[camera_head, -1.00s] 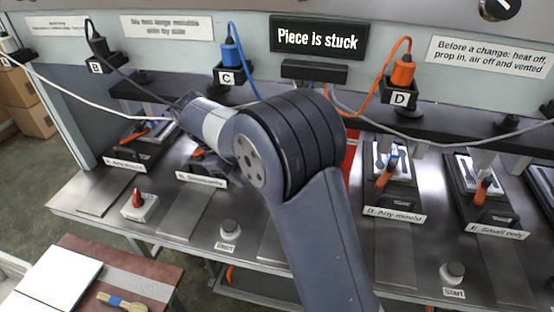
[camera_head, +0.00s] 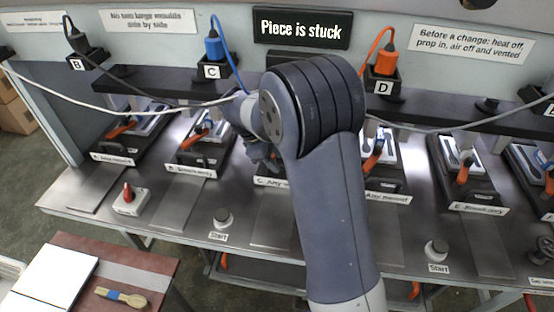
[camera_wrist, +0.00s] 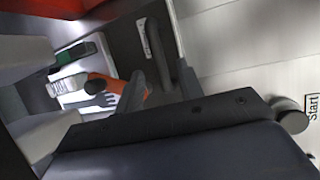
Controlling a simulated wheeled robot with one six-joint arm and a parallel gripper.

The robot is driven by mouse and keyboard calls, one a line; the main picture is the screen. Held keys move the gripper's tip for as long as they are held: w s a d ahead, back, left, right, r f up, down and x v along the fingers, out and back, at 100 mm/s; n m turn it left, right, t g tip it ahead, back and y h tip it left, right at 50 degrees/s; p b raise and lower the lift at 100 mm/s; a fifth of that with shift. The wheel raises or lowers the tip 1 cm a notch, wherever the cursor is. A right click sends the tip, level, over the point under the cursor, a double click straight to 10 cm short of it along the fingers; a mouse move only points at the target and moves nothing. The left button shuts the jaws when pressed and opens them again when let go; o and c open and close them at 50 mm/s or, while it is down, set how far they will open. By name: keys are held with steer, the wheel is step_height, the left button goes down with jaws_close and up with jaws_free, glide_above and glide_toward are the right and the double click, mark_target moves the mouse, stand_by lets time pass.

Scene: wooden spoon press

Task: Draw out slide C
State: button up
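Slide C is mostly hidden behind my arm in the head view; only the left part of its white label (camera_head: 269,183) shows. In the wrist view a dark slide front with a black bar handle (camera_wrist: 157,60) lies close ahead, with a white label (camera_wrist: 143,38) beside it. An orange clamp lever (camera_wrist: 118,84) and a pale mould lie behind it. My gripper (camera_head: 262,158) is low over slide C's front, partly hidden by my arm. In the wrist view my gripper's (camera_wrist: 160,88) dark fingers appear apart, one each side of the handle's end; contact cannot be told.
Slide B (camera_head: 192,168) is left of C and slide D (camera_head: 388,196) is right. A sign (camera_head: 303,27) reads "Piece is stuck". A white cable (camera_head: 130,105) hangs across the left bays.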

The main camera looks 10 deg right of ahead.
steer(key=shift+x, duration=0.95)
steer(key=shift+c, duration=0.2)
jaws_close()
